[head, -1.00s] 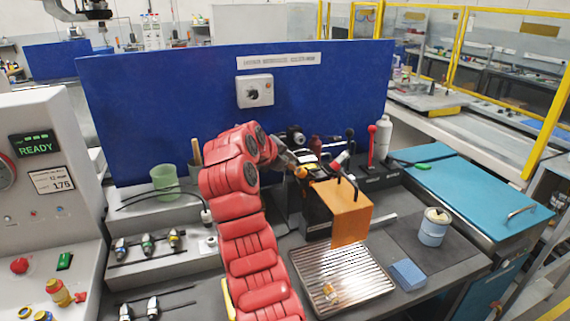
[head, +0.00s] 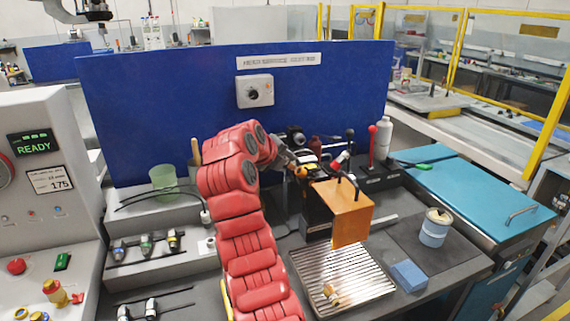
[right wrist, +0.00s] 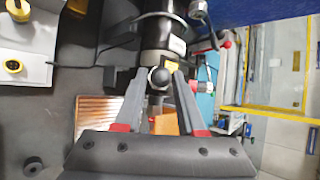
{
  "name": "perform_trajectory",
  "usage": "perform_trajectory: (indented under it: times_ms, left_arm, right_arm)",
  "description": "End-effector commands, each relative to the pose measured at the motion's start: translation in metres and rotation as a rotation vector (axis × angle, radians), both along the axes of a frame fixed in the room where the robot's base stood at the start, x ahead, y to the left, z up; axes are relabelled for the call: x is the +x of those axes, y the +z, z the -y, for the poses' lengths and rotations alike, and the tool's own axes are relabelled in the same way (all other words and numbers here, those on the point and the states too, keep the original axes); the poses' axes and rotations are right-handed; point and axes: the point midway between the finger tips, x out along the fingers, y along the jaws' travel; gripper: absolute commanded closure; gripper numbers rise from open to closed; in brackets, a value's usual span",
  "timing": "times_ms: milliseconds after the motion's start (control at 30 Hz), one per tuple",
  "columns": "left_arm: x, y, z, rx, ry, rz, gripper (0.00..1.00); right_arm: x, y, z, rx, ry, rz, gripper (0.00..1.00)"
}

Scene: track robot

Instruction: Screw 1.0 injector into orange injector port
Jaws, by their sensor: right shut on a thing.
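My right gripper (head: 302,170) reaches in behind the orange-fronted block (head: 351,211) on the bench. In the right wrist view its fingers (right wrist: 158,82) are shut on a dark round-ended part (right wrist: 159,76); I cannot tell whether this is the 1.0 injector. The contact with the fixture beyond is partly hidden. Injectors lie on the grey rack at left: one with a dark and pale body (head: 119,249), one with a green band (head: 146,244) and one with a yellow band (head: 173,239). No size label is readable. My left gripper is not in view.
A red-topped lever (head: 372,145) and a white bottle (head: 385,137) stand behind. A blue panel (head: 180,110) closes the back.

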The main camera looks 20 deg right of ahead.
Motion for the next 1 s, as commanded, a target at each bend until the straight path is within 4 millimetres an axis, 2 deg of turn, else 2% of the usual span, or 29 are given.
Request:
perform_trajectory:
  times_ms: [1000]
  left_arm:
    - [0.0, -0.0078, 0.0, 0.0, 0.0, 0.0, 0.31]
  right_arm:
    - [0.0002, 0.0011, -0.0003, 0.001, 0.001, 0.002, 1.0]
